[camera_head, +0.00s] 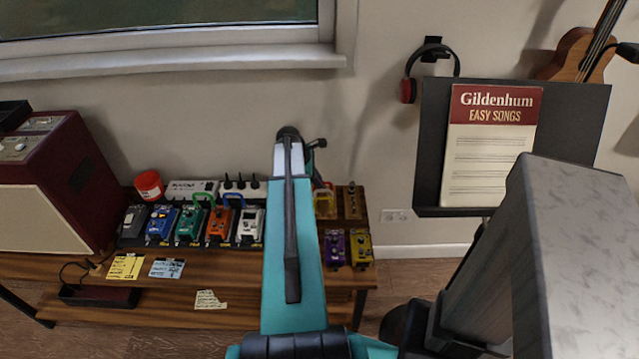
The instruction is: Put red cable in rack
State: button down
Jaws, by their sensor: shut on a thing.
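My teal arm reaches up through the middle of the view, and its far end is a dark joint with a small dark part to its right. My gripper's fingers are hidden behind this arm, so what they hold cannot be seen. A small red bit (322,185) shows just right of the arm, above the bench; I cannot tell whether it is the red cable. No red cable shows clearly anywhere else. I cannot make out a cable rack.
A wooden bench (200,268) holds a dark red amplifier (84,165), a red-lidded jar (149,186) and several pedals, including an orange one (220,224) and a purple one (334,248). A music stand (565,120) is at right. Headphones (408,90) and a ukulele (575,60) hang on the wall.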

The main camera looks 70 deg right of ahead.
jog(key=shift+f, duration=0.35)
dwell(0.3)
jog(key=c, duration=1.8)
grip_release()
jog(key=shift+o, duration=0.3)
jog(key=o, duration=0.3)
jog(key=shift+o, duration=0.2)
jog(key=shift+r, duration=0.2)
jog(key=shift+r+p, duration=2.9)
jog(key=shift+r, duration=0.95)
